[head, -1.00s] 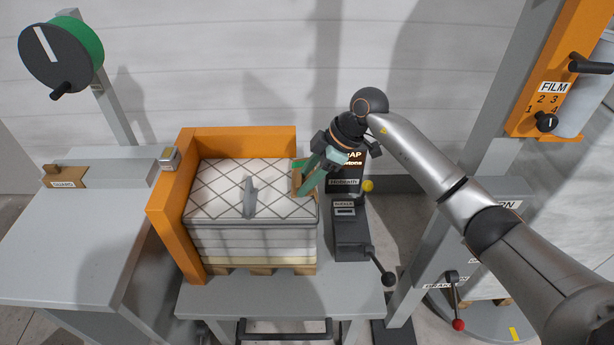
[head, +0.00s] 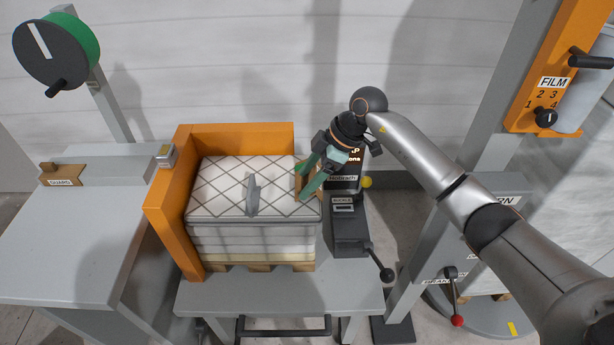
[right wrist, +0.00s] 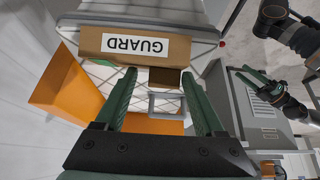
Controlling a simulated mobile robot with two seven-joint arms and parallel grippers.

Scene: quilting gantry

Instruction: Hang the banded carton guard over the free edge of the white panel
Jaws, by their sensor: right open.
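A tan carton guard (head: 298,181) sits at the right edge of the white panel (head: 222,187), which has dark diamond lines and tops a stack. In the right wrist view the guard (right wrist: 95,42), labelled GUARD, lies along that edge. My right gripper (head: 310,180) is open at the guard, its green fingers (right wrist: 162,78) either side of a dark brown part. The fingers hide part of the guard in the head view. I cannot tell how far it reaches down the panel's side.
An orange corner fence (head: 170,215) stands behind and left of the stack. A buckle unit (head: 350,232) with a lever is close on the right. The left table (head: 60,240) is mostly bare, with a GUARD-labelled brown block (head: 62,172).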

